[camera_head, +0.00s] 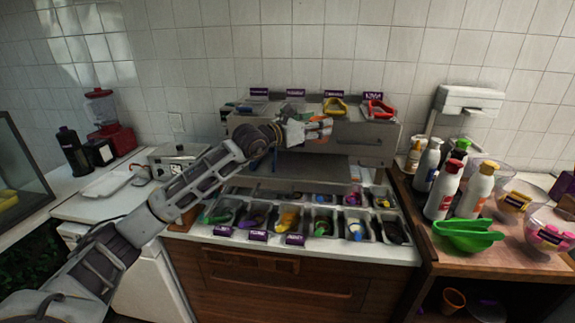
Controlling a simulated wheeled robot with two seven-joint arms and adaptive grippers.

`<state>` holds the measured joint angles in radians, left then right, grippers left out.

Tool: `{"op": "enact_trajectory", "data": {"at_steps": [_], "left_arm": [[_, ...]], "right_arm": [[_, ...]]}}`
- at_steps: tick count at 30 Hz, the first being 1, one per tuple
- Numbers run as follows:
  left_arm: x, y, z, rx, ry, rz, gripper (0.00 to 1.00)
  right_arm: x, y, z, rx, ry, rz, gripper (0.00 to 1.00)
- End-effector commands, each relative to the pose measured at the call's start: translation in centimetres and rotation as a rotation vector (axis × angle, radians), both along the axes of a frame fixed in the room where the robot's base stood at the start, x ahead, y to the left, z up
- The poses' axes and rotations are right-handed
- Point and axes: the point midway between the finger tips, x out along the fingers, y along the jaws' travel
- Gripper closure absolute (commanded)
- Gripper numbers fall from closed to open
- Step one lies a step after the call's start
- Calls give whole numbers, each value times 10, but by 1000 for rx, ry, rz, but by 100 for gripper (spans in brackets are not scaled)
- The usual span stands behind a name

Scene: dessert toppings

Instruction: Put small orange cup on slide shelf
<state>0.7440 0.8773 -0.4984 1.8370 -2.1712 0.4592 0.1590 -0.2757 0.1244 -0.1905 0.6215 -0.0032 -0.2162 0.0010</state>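My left gripper (300,131) is at the upper middle, in front of the steel topping rack (350,153). A small orange-and-white item (319,127) shows at its fingertips. It may be the small orange cup, but it is too small to be sure, and I cannot tell whether the fingers grip it. A plain orange cup (453,299) stands on the lower level of the wooden table at the bottom right. I cannot tell which surface is the slide shelf. My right gripper is out of view.
Topping trays (289,218) with several colored scoops fill the counter below the gripper. Yellow (335,106) and red (379,108) holders sit on the rack top. Bottles (444,190), green bowls (467,235) and clear bowls crowd the right table (482,271).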

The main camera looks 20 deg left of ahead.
Motion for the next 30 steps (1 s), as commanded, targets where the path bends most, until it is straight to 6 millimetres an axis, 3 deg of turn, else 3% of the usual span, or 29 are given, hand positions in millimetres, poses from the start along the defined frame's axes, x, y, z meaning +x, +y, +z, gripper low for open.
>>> {"op": "enact_trajectory", "data": {"at_steps": [8, 13, 22, 30], "left_arm": [[0, 0, -1, 0, 0, 0, 52], [0, 0, -11, 0, 1, 0, 52], [0, 0, -51, 1, 2, 0, 52], [0, 0, -63, 1, 0, 0, 52]], "right_arm": [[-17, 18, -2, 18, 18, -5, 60], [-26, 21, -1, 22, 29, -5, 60], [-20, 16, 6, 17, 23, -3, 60], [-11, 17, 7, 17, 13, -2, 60]]}}
